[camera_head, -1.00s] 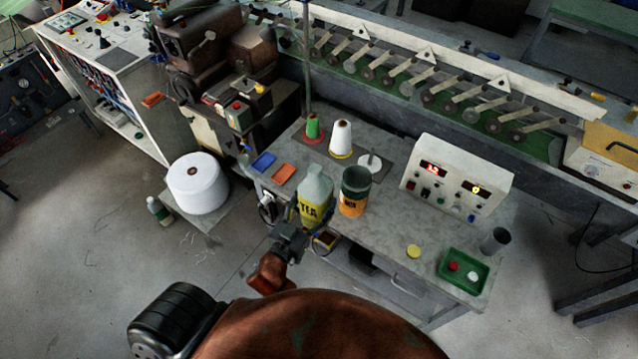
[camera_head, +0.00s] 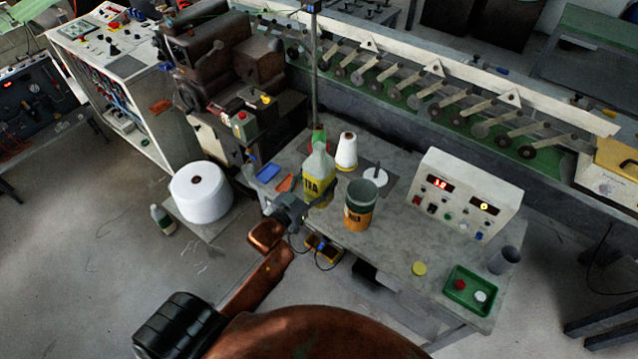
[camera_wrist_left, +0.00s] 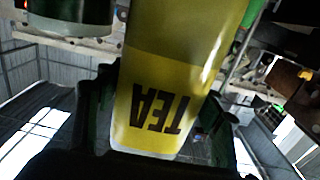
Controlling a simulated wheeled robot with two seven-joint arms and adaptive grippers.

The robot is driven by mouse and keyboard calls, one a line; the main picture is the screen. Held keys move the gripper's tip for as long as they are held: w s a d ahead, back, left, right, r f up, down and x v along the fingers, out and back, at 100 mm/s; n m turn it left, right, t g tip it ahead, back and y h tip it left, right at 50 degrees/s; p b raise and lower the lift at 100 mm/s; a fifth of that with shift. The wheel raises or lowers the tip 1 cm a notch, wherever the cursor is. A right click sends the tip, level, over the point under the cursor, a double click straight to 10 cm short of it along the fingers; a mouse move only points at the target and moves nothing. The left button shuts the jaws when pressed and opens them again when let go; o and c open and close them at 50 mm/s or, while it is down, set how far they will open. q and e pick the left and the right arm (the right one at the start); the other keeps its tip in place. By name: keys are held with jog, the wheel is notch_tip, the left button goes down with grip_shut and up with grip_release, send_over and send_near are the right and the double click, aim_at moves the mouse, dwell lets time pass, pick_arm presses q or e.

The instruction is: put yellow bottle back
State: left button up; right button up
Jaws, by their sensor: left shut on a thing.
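The yellow bottle (camera_head: 319,178), with a pale grey top and a dark "TEA" label, is upright at the left part of the grey table, left of the orange cup-like container (camera_head: 360,206). My left gripper (camera_head: 301,207) is shut on the bottle's lower part from the front. My right gripper is not in view.
A blue tray (camera_head: 267,172) and a partly hidden orange tray (camera_head: 286,183) lie left of the bottle. Behind it stand a green spool (camera_head: 319,135) and a white cone (camera_head: 347,150). A control box (camera_head: 462,196) and a green tray (camera_head: 470,287) are to the right.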

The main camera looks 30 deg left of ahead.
aim_at(303, 198)
pick_arm(q)
jog(key=w+a+f+b, duration=0.1)
jog(key=w+a+f, duration=0.2)
jog(key=f, duration=0.6)
jog(key=shift+w+f, duration=0.25)
jog(key=shift+w, duration=0.85)
jog(key=shift+a+f, duration=0.1)
jog(key=o, duration=1.3)
jog(key=s, duration=0.8)
jog(key=s+a, duration=0.1)
jog(key=s, duration=0.3)
